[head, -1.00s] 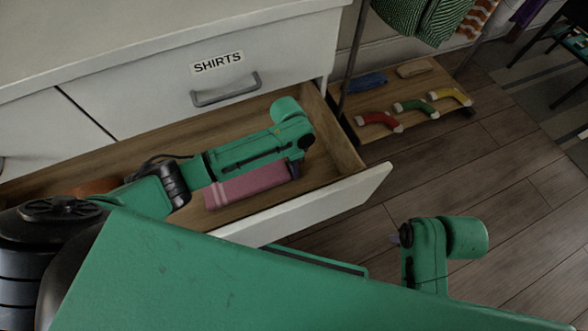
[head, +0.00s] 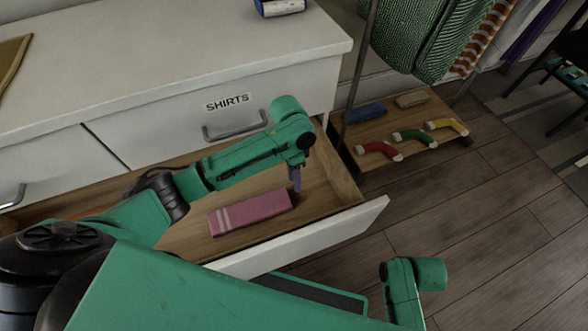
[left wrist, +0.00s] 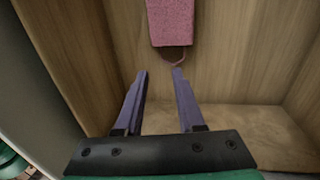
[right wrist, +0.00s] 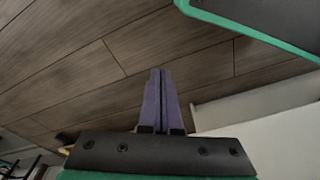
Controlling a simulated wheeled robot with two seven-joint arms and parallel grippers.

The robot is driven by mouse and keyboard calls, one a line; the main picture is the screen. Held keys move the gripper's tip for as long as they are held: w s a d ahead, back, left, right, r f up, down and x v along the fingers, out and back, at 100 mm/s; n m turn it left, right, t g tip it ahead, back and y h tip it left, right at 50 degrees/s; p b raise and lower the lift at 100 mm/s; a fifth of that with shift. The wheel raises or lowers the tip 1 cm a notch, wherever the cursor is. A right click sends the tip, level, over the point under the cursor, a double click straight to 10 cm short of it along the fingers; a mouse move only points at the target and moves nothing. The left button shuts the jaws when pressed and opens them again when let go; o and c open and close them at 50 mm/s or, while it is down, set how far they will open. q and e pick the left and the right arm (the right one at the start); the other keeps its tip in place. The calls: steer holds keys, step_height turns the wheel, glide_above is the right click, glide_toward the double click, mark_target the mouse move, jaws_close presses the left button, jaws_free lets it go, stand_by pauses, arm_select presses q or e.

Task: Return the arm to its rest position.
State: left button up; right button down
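My left gripper (head: 296,183) is over the open drawer, above the right end of a pink folded item (head: 251,212) with pale stripes. In the left wrist view my left gripper (left wrist: 160,80) has its two purple fingers apart with nothing between them. The pink item (left wrist: 171,20) lies beyond the fingertips there, on the drawer floor. My right gripper (right wrist: 160,78) has its fingers together and empty over the wooden floor. In the head view the right arm's wrist shows at lower right, its fingers hidden.
The open drawer's front panel (head: 330,232) juts toward me. Above is a closed drawer labelled SHIRTS (head: 228,103) under a white top (head: 150,60). A wooden shelf (head: 385,120) with several socks stands at right, with hanging clothes above. The floor (head: 470,230) at right is clear.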

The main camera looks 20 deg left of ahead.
steer(key=shift+s+d+f, duration=0.15)
steer(key=shift+s+f, duration=0.05)
steer(key=shift+f, duration=0.5)
